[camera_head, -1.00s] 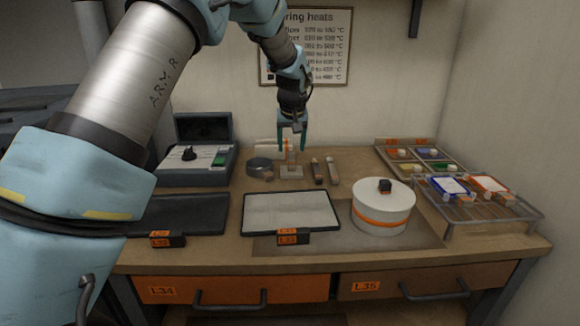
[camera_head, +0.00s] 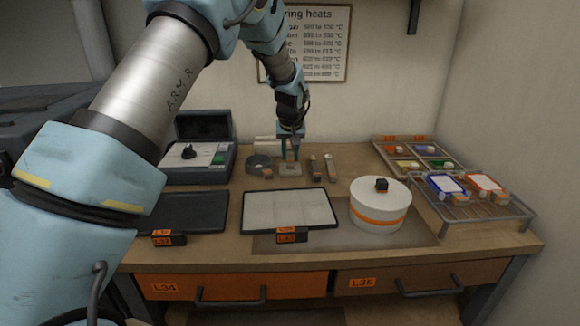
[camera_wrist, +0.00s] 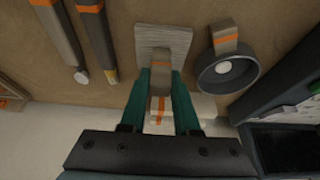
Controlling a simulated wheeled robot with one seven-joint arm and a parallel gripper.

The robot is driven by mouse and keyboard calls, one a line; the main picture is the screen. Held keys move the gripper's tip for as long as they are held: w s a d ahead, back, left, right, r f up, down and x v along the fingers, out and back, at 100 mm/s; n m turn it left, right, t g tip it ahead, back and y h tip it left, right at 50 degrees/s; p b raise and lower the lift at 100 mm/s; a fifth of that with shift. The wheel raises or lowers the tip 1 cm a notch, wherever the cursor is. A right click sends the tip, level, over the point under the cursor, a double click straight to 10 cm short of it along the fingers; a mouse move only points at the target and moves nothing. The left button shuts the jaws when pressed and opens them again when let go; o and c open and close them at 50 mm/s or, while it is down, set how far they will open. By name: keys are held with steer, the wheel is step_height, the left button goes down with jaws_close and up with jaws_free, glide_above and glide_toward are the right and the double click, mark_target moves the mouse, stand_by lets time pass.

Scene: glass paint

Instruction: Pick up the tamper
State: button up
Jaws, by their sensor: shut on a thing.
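The tamper has a flat, squarish grey base (camera_head: 290,169) and a short upright handle. In the wrist view its base (camera_wrist: 163,36) shows above my fingers. My gripper (camera_head: 290,155) points down at the back of the bench. Its green fingers are shut on the tamper's handle, one on each side, as the wrist view shows (camera_wrist: 163,78). The base looks to be at or very near the bench top; I cannot tell whether it touches. The fingers hide part of the handle.
A round grey dish (camera_head: 259,164) stands close left of the tamper, two slim banded tools (camera_head: 330,167) to its right. A white pale-lidded drum (camera_head: 380,216), a wire rack (camera_head: 480,208) and a compartment tray (camera_head: 405,150) are further right. A pale panel (camera_head: 288,209) lies in front.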

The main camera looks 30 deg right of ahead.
mark_target(290, 150)
jaws_close()
step_height(290, 150, up, 10)
steer(key=b, duration=0.3)
stand_by(0.4)
jaws_free()
jaws_close()
